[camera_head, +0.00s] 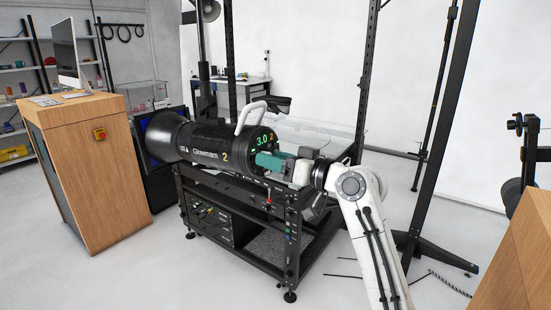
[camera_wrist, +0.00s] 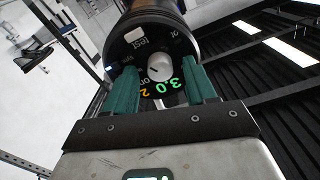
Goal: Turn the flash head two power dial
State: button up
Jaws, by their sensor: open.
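The flash head (camera_head: 205,141) is a black cylinder marked with an orange 2, lying on its side on a black cart. Its round end panel shows a green "3.0" (camera_head: 262,140) and an orange 2. In the wrist view the white power dial (camera_wrist: 159,67) sits in the middle of that panel, above the green reading (camera_wrist: 169,85). My gripper (camera_wrist: 163,80) has two teal fingers, open, reaching toward the panel with one finger on either side of the dial in the picture. I cannot tell whether they touch it. In the head view my gripper (camera_head: 268,160) hides the dial.
The black cart (camera_head: 240,200) has shelves and a front post close below my gripper. A wooden cabinet (camera_head: 95,150) stands at the left, and another wooden surface (camera_head: 520,260) at the lower right. Black uprights (camera_head: 440,130) rise behind my arm. Grey floor is open in front.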

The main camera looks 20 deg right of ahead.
jog(key=shift+c, duration=0.2)
grip_shut()
dwell(0.4)
jog(key=shift+m+p, duration=0.4)
jog(key=shift+p, duration=0.05)
jog(key=m+h+p, duration=0.1)
jog(key=m+p, duration=0.7)
jog(key=shift+m, duration=0.3)
